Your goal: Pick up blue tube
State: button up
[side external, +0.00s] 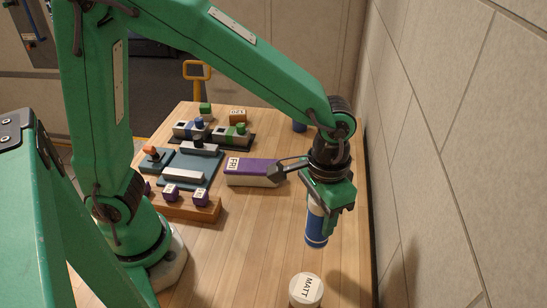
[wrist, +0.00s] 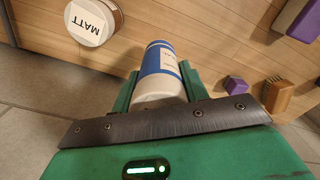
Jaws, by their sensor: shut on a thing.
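The blue tube (side external: 316,228) is blue with a white band and hangs upright below my gripper at the right side of the table. My gripper (side external: 328,203) is green and is shut on the tube's upper part. The jaws hide some of that upper part. In the wrist view the tube (wrist: 160,62) lies between the green jaws (wrist: 158,88), with its white end toward the camera and its blue end away. Whether its lower end touches the table is hard to tell.
A white-lidded jar marked MATT (side external: 306,289) stands at the table's front edge, near the tube. A purple and white FRI box (side external: 253,172) lies left of my gripper. Grey fixtures (side external: 190,165) and small purple cubes (side external: 171,191) sit farther left. A wall (side external: 440,150) runs along the right.

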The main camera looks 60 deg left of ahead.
aim_at(316, 221)
jog(key=shift+s+d+r, duration=0.7)
jog(key=shift+s, duration=0.3)
jog(key=shift+s+d+r, duration=0.65)
jog(key=shift+s+r, duration=0.05)
jog(key=shift+s, duration=0.25)
jog(key=shift+w+a, duration=0.1)
